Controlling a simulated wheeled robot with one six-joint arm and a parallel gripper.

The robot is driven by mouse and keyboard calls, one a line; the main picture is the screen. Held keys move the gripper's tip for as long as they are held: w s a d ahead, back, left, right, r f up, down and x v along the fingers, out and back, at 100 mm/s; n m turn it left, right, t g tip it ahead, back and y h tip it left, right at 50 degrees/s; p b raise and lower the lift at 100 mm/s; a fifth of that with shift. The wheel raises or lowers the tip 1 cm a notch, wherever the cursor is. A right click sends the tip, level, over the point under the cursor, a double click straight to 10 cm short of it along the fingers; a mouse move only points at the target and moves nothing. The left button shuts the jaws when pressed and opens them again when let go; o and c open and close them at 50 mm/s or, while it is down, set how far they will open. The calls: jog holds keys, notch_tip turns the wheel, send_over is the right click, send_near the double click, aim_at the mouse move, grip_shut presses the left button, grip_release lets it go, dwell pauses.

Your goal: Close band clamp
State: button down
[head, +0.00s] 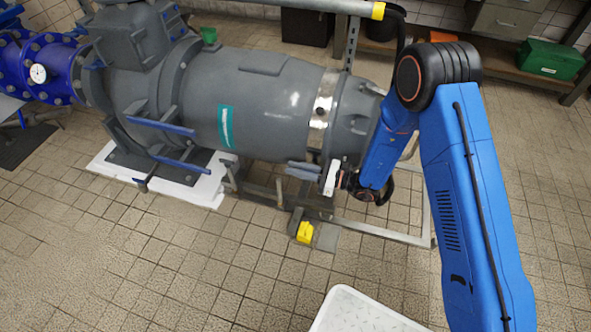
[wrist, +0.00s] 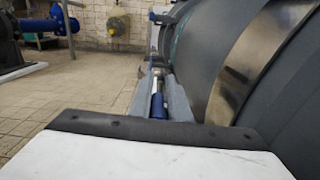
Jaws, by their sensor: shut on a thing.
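The band clamp is a shiny metal band (head: 321,105) wrapped around the right part of the large grey pump body. The band also curves down the right side of the wrist view (wrist: 250,62). My gripper (head: 297,171) is low at the near side of the pump, close to the band's lower end. In the head view, the lever is hidden. I cannot see where it joins the band.
The grey pump (head: 250,100) stands on a metal frame (head: 375,230) just below my gripper. A white tray (head: 360,313) is at the bottom. A green box (head: 550,59) sits on a shelf.

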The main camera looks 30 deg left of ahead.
jog(key=shift+f, duration=0.2)
jog(key=c, duration=1.8)
grip_release()
jog(key=shift+w+f, duration=0.1)
jog(key=shift+o, duration=0.2)
jog(key=shift+d, duration=0.15)
jog(key=v, duration=1.7)
jog(key=shift+d, duration=0.1)
